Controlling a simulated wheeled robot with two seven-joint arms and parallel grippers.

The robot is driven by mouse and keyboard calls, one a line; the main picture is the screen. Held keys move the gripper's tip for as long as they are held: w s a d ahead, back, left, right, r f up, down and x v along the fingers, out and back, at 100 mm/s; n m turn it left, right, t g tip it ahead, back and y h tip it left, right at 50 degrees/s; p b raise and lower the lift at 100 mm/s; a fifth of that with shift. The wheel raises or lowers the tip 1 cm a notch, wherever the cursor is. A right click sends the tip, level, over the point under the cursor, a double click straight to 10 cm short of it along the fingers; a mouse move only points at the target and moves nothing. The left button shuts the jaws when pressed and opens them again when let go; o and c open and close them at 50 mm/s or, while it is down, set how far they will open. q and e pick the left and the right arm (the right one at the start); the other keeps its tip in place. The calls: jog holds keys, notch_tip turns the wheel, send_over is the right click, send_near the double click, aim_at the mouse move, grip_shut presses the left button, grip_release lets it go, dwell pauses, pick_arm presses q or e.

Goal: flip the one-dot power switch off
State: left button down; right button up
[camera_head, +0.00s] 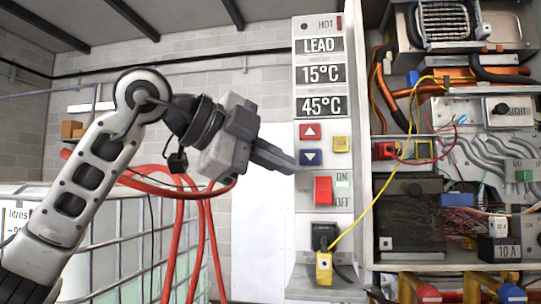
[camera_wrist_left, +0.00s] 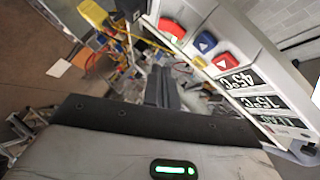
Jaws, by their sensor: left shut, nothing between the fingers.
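A red rocker switch (camera_head: 323,190) sits on the light control panel (camera_head: 299,225), with ON beside its upper part and OFF beside its lower part. The ON label (camera_head: 342,178) looks green. I cannot make out a dot on the switch. A red switch (camera_wrist_left: 172,28) also shows on the panel in the left wrist view. My left gripper (camera_head: 290,166) is shut and empty, with its tips at the panel's left edge, above and left of the red switch. I cannot tell whether it touches the panel. Its fingers (camera_wrist_left: 162,88) point away in the left wrist view. My right gripper is out of view.
Red up (camera_head: 310,132) and blue down (camera_head: 311,158) buttons sit above the switch. A yellow plug (camera_head: 324,268) with a yellow cable is below it. An open cabinet (camera_head: 366,150) with pipes and wires stands right. A caged tank (camera_head: 120,235) and red hoses (camera_head: 205,240) are left.

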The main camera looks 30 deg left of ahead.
aim_at(329, 198)
pick_arm(q)
jog(key=w+f+p, duration=0.1)
jog(key=w, duration=0.1)
jog(key=w+d+f, duration=0.1)
jog(key=w, duration=0.2)
jog(key=w+d+f+p, duration=0.1)
jog(key=w+f, duration=0.1)
jog(key=w, duration=0.1)
jog(key=shift+w+d+f+p, duration=0.1)
jog(key=shift+w+p, duration=0.1)
jog(key=shift+p, duration=0.1)
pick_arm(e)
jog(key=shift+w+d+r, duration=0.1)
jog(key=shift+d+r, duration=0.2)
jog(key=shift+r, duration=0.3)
